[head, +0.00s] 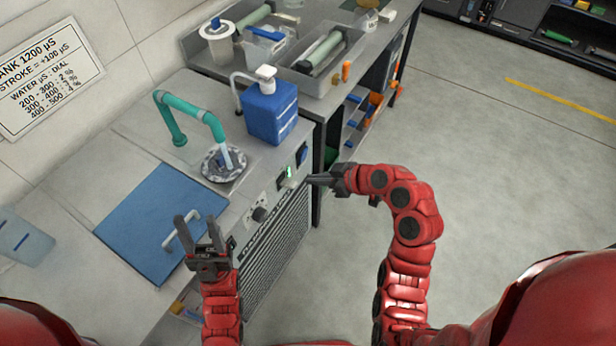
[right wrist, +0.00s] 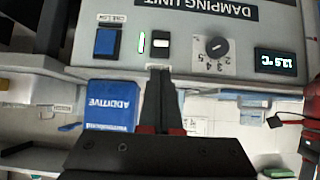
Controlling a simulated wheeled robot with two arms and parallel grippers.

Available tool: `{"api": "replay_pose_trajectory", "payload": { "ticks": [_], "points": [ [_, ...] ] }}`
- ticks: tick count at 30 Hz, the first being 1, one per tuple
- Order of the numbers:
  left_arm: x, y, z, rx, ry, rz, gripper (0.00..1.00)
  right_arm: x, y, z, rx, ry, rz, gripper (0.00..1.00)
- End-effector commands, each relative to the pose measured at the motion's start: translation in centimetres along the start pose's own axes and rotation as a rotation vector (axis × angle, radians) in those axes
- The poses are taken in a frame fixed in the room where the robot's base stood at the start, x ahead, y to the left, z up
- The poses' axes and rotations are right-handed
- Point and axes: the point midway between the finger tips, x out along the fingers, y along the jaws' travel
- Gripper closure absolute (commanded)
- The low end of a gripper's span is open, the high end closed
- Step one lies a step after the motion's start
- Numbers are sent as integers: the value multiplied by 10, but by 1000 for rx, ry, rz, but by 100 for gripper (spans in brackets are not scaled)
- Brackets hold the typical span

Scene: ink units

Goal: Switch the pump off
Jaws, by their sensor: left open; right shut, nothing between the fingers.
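The unit's front panel (head: 275,190) carries the controls. In the right wrist view the panel (right wrist: 200,15) reads "DAMPING UNIT". A small black-and-white rocker switch (right wrist: 160,44) sits beside a lit green lamp (right wrist: 141,42). A blue switch (right wrist: 105,42) is left of the lamp. I cannot read which one is the pump's. My right gripper (head: 313,181) is shut and empty, its tips just in front of the panel by the rocker; contact is unclear. It also shows in the right wrist view (right wrist: 159,70). My left gripper (head: 197,221) is open and empty, above the blue lid's edge.
A dial (right wrist: 216,46) and a temperature display (right wrist: 276,63) share the panel. On the unit are a blue lid (head: 145,215), a teal faucet (head: 190,105) and a blue additive container (head: 270,112). A side bench (head: 310,90) holds trays and rollers. The floor at right is clear.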

Motion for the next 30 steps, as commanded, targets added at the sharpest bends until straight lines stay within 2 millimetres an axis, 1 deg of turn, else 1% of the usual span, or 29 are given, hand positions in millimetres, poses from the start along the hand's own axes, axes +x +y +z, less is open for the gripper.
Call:
{"api": "replay_pose_trajectory", "payload": {
  "ticks": [3,9,15,20,30],
  "points": [
    [10,0,-2,0,0,0,50,20,-2,-3,0,-3,-6,100],
    [21,-1,-4,0,0,0,50,56,-1,-2,0,-4,-4,100],
    [26,-1,-4,0,0,0,50,78,0,-1,1,-1,0,100],
    [27,-1,-5,0,0,0,50,85,0,0,1,-2,0,100],
    [26,-1,-4,0,0,0,50,86,0,1,1,-1,2,100]
  ]
}}
